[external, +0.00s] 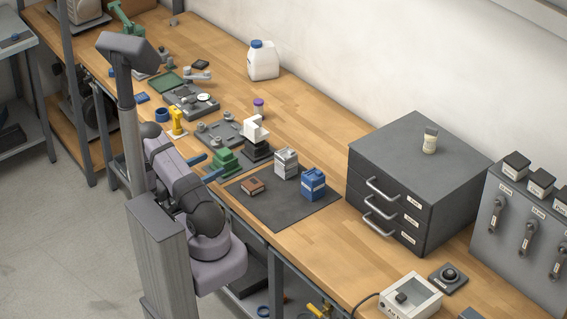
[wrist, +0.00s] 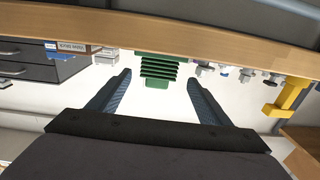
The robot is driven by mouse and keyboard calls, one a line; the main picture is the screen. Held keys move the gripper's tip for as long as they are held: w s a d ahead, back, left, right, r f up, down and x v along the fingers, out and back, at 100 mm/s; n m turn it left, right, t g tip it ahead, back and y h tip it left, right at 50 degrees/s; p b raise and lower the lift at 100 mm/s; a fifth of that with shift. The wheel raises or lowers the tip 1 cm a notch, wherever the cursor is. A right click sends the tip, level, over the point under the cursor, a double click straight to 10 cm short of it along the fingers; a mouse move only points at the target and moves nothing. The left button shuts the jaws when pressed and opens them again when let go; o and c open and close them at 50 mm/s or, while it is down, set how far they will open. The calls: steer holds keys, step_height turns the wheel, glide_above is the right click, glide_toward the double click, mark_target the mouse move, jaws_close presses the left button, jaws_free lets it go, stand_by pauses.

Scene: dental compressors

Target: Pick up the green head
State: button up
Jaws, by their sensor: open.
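The green head (external: 224,162) is a finned block standing near the front edge of the workbench, left of the dark mat. My gripper (external: 205,167) is at the front edge of the bench, beside the green head, its two blue fingers apart and pointing toward it. In the wrist view, which looks upside down, the green head (wrist: 158,68) shows between and just beyond the open fingertips (wrist: 159,78). Nothing is held. Whether the fingertips overlap the sides of the head I cannot tell.
A black block with a white top (external: 257,135) stands close behind the green head. A dark mat (external: 290,212) to the right holds brown, grey and blue blocks. A yellow part (external: 177,122) and grey fixtures (external: 215,134) are to the left. A drawer cabinet (external: 420,180) stands farther right.

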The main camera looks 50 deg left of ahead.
mark_target(218, 162)
steer(key=shift+w+p, duration=0.3)
steer(key=shift+w, duration=0.75)
steer(key=shift+w+r+p, duration=0.15)
steer(key=shift+w+p, duration=0.2)
steer(key=shift+w, duration=0.1)
steer(key=w+p, duration=0.1)
steer(key=w, duration=0.2)
steer(key=shift+w+d, duration=0.1)
steer(key=shift+w+p, duration=0.35)
steer(key=shift+w, duration=0.2)
steer(key=c, duration=1.5)
steer(key=shift+c, duration=0.5)
steer(key=shift+r, duration=0.1)
